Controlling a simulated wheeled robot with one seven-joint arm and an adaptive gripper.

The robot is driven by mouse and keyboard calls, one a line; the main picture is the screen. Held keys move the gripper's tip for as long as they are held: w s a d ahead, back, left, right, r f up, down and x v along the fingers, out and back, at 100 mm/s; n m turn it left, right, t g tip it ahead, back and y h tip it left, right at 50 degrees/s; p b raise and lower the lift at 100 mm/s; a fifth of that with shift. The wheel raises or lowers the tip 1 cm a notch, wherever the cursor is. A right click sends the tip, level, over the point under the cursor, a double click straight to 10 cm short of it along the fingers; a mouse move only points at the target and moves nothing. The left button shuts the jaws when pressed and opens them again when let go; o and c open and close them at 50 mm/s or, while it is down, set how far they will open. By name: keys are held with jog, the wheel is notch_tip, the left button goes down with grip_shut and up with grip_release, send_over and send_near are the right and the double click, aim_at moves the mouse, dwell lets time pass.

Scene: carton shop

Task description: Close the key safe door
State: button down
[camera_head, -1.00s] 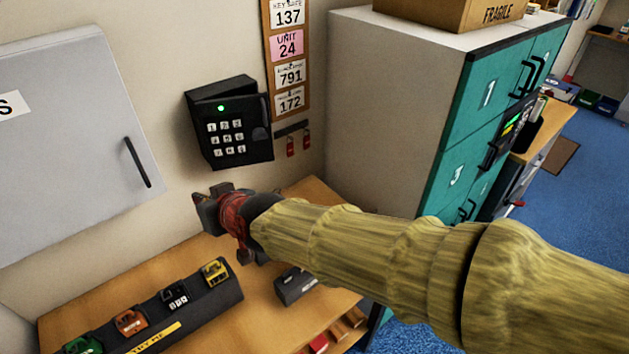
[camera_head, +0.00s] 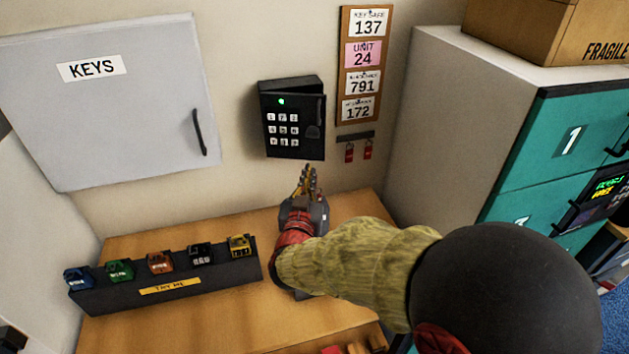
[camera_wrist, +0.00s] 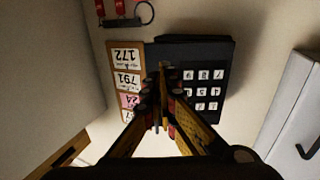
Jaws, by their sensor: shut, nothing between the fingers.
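The key safe (camera_head: 290,84) is a black box on the wall with a lit green light. Its keypad door (camera_head: 294,150) seems slightly ajar, with a dark gap along the top right; how far it stands out is hard to tell. In the wrist view the keypad door (camera_wrist: 222,75) appears upside down behind the fingers. My gripper (camera_head: 308,170) is shut and empty, pointing up just below the safe's lower right part. In the wrist view the fingertips (camera_wrist: 165,70) overlap the safe's edge beside the keypad; contact cannot be told.
A grey KEYS cabinet (camera_head: 110,130) hangs to the left. A number board (camera_head: 344,75) and red tags (camera_head: 349,153) hang to the right. A black padlock rack (camera_head: 105,295) stands on the wooden bench (camera_head: 215,322). Teal lockers (camera_head: 545,150) stand at right.

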aim_at(315, 152)
jog(key=shift+w+d+b, duration=0.2)
jog(key=shift+w, duration=1.55)
jog(key=shift+w+d+b, duration=0.2)
jog(key=shift+w, duration=1.5)
jog(key=shift+w, duration=0.15)
jog(key=shift+w+d, duration=0.2)
jog(key=shift+w, duration=1.6)
jog(key=shift+w+b, duration=0.3)
jog(key=shift+w, duration=0.65)
jog(key=s+d, duration=0.2)
jog(key=s, duration=0.6)
jog(key=shift+s+d, duration=0.15)
jog(key=shift+s, duration=0.25)
